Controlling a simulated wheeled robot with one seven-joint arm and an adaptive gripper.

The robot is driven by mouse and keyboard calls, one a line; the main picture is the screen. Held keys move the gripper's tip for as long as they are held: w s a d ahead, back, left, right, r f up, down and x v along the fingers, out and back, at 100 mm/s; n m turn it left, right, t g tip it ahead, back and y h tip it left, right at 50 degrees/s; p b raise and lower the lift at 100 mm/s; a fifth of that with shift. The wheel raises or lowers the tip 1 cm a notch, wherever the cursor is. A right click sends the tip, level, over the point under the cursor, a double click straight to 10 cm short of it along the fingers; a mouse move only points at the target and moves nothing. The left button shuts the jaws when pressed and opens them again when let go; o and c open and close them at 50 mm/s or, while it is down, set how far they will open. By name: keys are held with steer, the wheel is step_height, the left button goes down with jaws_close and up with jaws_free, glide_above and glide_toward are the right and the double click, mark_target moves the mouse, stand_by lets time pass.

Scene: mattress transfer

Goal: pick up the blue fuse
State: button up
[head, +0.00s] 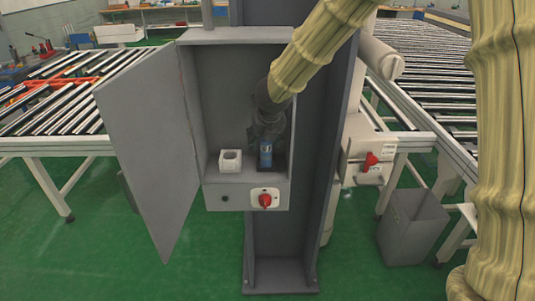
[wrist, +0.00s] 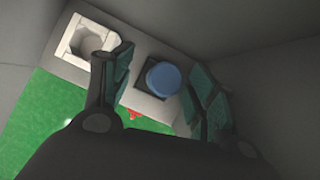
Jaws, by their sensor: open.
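The blue fuse (head: 266,155) stands upright in a dark square base (head: 277,164) on the floor of the open grey cabinet. In the wrist view its round blue top (wrist: 163,78) shows between my two fingers, over the dark base (wrist: 143,75). My gripper (head: 267,138) reaches down into the cabinet just above the fuse. In the wrist view my gripper (wrist: 165,85) is open, with one finger on each side of the fuse. A gap shows between the left finger and the fuse; the right finger is closer, and I cannot tell if it touches.
A white square holder (head: 230,160) with an opening stands left of the fuse. The cabinet (head: 212,100) has side walls close to my gripper and its door (head: 150,140) swung open left. A red rotary switch (head: 265,200) is on the front below.

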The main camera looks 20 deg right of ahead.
steer(key=shift+d+x, duration=0.15)
steer(key=shift+x, duration=1.1)
steer(key=shift+d+x, duration=0.15)
steer(key=shift+x, duration=1.1)
steer(key=shift+s, duration=0.1)
steer(key=c, duration=1.2)
